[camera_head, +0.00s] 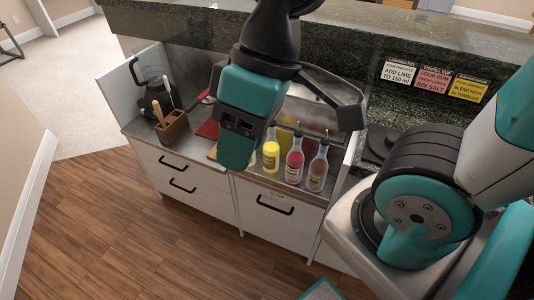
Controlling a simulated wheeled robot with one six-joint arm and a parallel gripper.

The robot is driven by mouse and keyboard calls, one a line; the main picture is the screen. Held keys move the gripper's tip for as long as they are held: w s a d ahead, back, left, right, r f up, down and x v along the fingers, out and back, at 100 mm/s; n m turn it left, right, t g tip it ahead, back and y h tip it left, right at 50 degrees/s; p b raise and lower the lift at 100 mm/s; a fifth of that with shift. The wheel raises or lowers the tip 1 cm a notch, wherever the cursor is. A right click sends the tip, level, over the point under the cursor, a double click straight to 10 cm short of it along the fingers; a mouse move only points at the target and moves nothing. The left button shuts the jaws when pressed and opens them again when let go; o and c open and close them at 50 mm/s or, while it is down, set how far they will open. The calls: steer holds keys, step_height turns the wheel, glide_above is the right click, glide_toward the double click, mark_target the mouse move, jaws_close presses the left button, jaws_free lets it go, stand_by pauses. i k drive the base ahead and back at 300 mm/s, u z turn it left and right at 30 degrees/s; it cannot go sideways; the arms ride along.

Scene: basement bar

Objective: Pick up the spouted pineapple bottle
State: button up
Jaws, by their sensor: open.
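Three spouted bottles stand in a row on the steel counter, right of centre. The left one is a yellow bottle (271,156), which looks like the pineapple bottle, though its label is too small to read. Beside it stand a red bottle (295,166) and a clear bottle with a reddish label (317,174). My gripper (281,110), teal and black, hangs in front of the counter from the top of the view. Its dark jaws are spread and hold nothing. It is apart from the bottles in the picture and partly hides the counter left of the yellow bottle.
A wooden utensil holder (172,127) and a dark jug (157,96) stand at the counter's left end. A red board (208,129) lies behind my gripper. A raised stone ledge (165,22) runs behind. Wooden floor (120,235) in front is clear.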

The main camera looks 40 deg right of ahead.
mark_target(271, 148)
steer(key=u, duration=1.25)
steer(key=i, duration=2.3)
steer(key=z, duration=4.95)
